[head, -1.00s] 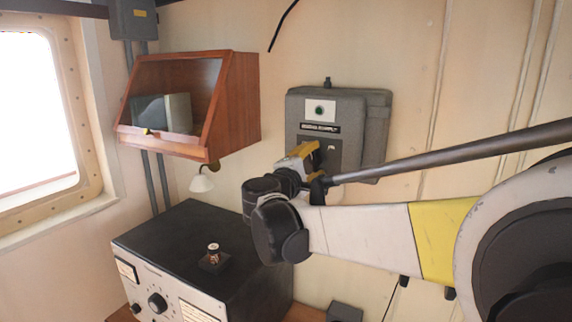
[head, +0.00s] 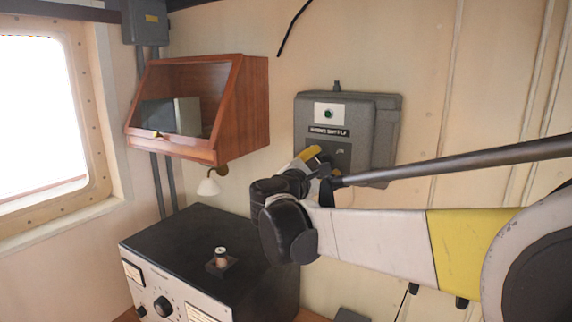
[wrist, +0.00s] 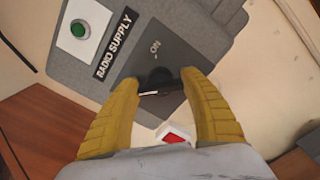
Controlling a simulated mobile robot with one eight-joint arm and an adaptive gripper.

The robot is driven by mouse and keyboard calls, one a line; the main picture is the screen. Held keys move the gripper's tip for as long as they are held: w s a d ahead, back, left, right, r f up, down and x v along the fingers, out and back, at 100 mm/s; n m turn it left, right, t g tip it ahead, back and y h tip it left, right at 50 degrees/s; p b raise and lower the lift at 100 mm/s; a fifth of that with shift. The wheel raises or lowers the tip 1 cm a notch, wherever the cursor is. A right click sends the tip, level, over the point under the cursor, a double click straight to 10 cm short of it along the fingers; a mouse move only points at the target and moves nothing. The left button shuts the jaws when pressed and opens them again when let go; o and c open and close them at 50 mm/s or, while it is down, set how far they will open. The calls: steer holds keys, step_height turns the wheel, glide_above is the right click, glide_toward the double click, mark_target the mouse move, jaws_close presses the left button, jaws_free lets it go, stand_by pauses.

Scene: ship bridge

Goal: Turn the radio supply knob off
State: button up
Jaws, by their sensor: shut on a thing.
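The radio supply box (head: 365,120) is a grey wall unit with a green light and a dark label. In the wrist view the box (wrist: 190,25) shows its "RADIO SUPPLY" label and a dark plate marked "ON". The black knob (wrist: 155,80) sits on that plate, with a pale line on its near edge. My gripper (wrist: 160,83) has its yellow fingers on either side of the knob, shut on it. In the head view my gripper (head: 317,158) is at the lower front of the box, and the knob is hidden there.
A black-topped console (head: 185,240) stands below. A window is at far left. A small red and white piece (wrist: 175,134) shows below the knob.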

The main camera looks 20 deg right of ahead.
stand_by(0.3)
steer(key=o, duration=1.2)
steer(key=v, duration=1.2)
steer(key=shift+f, duration=0.1)
